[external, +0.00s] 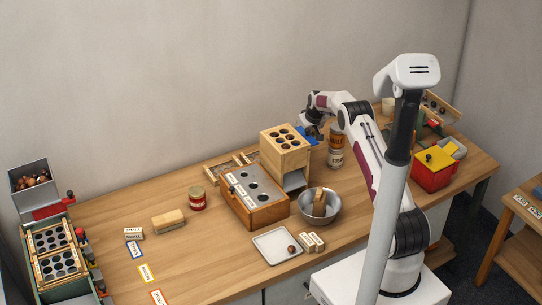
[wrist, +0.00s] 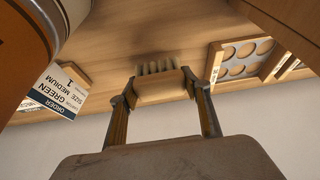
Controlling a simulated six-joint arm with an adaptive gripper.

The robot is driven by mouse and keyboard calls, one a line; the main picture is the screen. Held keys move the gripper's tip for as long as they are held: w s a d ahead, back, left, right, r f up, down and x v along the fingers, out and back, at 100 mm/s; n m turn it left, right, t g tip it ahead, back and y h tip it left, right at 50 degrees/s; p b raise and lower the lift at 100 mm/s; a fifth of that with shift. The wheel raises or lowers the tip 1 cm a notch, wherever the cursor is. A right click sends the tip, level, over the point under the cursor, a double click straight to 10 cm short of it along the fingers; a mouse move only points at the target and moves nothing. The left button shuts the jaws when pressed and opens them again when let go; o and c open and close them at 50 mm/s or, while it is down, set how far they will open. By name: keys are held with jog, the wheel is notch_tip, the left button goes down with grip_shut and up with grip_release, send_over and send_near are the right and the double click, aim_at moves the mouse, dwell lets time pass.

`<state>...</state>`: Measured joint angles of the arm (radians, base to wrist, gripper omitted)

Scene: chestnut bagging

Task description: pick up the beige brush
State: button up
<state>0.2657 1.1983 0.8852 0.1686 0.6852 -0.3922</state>
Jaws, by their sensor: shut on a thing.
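The beige brush (wrist: 160,88) is between the two fingers of my gripper (wrist: 160,92) in the wrist view. Its pale bristles point away from the palm, toward the wooden table. My gripper is shut on the brush's block, one finger at each end. In the external view my gripper (external: 312,130) is at the back of the table, behind the tall wooden block with holes and left of the brown-and-white can. The brush cannot be made out clearly there.
The tall wooden block (external: 285,150) and the can (external: 336,150) stand close to my gripper. The table's left middle has free room.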

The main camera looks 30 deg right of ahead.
jog(key=shift+r, duration=3.5)
